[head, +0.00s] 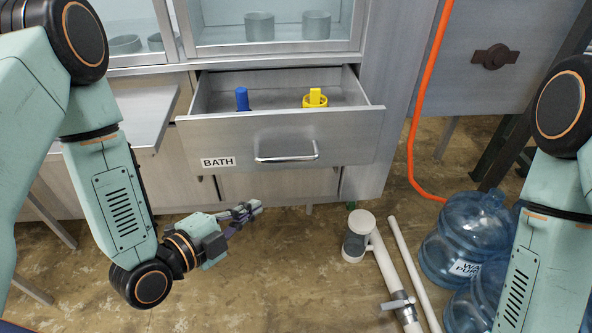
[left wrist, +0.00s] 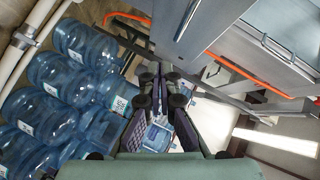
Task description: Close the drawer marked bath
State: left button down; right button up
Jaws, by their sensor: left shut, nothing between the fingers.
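The drawer marked BATH (head: 350,137) is pulled out of the grey cabinet in the head view. Its label (head: 218,162) is at the front's lower left and a metal bar handle (head: 287,157) is at its middle. A blue item (head: 242,98) and a yellow item (head: 315,98) are inside. My left gripper (head: 254,208) is shut and empty, below the drawer front and apart from it; its fingers (left wrist: 163,92) also show in the left wrist view. My right gripper is not in view; only part of my right arm shows.
Several blue water jugs (head: 462,240) stand at the right. An orange hose (head: 413,135) hangs right of the cabinet. A grey surface (head: 146,112) is left of the drawer.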

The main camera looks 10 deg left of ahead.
pick_arm(q)
jog(key=d+r+m, duration=0.1)
jog(key=r+m, duration=0.1)
jog(key=m+t+b, duration=0.1)
jog(key=b, duration=0.2)
send_near(296, 159)
jog(key=shift+h, duration=0.4)
jog(key=x, duration=0.5)
jog(key=shift+s+d+f, duration=0.15)
jog(key=shift+d+f, duration=0.05)
jog(key=shift+d, duration=0.15)
jog(key=shift+w+a+f+b, duration=0.1)
jog(key=shift+w+a+b, duration=0.15)
jog(key=shift+w, duration=0.25)
jog(key=shift+d, duration=0.15)
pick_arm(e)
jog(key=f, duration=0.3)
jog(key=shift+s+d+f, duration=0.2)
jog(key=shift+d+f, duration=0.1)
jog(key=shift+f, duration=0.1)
pick_arm(q)
jog(key=shift+w, duration=0.15)
